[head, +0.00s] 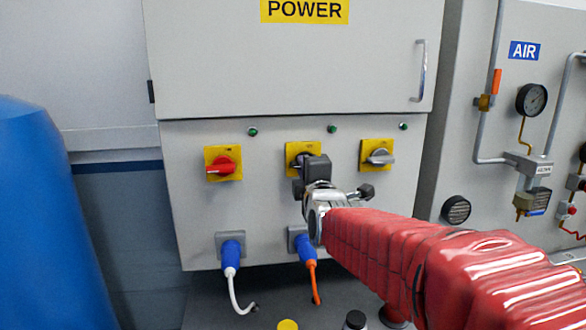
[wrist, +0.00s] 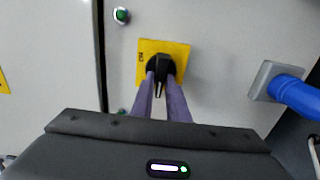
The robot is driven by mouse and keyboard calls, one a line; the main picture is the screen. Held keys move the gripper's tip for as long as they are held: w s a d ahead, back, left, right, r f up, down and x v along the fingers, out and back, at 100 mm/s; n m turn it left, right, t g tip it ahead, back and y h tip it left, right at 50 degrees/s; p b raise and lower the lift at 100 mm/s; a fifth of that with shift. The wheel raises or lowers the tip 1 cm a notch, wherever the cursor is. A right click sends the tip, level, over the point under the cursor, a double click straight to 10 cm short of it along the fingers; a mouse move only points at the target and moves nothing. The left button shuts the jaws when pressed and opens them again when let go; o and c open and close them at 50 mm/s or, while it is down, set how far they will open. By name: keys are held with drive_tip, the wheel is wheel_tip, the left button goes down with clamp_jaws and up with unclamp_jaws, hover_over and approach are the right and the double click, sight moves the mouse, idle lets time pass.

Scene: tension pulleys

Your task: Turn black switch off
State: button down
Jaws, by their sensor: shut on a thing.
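The black switch (wrist: 159,65) sits on a yellow plate (wrist: 178,49) in the wrist view. In the head view its yellow plate (head: 291,149) is the middle one of three, and my gripper hides most of the switch. My gripper (wrist: 162,84) has its two purple-grey fingers on either side of the black handle, shut on it. In the head view my gripper (head: 302,160) reaches the panel at the middle plate. In the wrist view the handle points along the fingers, toward the bottom of the picture.
A red switch (head: 222,166) is to the left and a grey switch (head: 379,156) to the right. Small green lamps (head: 253,132) sit above. Blue plugs (head: 231,253) with cables stick out below. A blue barrel (head: 45,210) stands at far left. Air gauges (head: 531,98) are at right.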

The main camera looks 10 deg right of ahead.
drive_tip(key=shift+a+f, duration=0.15)
drive_tip(key=shift+f, duration=0.1)
drive_tip(key=c, duration=2)
unclamp_jaws()
drive_tip(key=shift+c, duration=0.2)
drive_tip(key=o, duration=0.3)
drive_tip(key=shift+r, duration=0.15)
drive_tip(key=shift+s, duration=6.9)
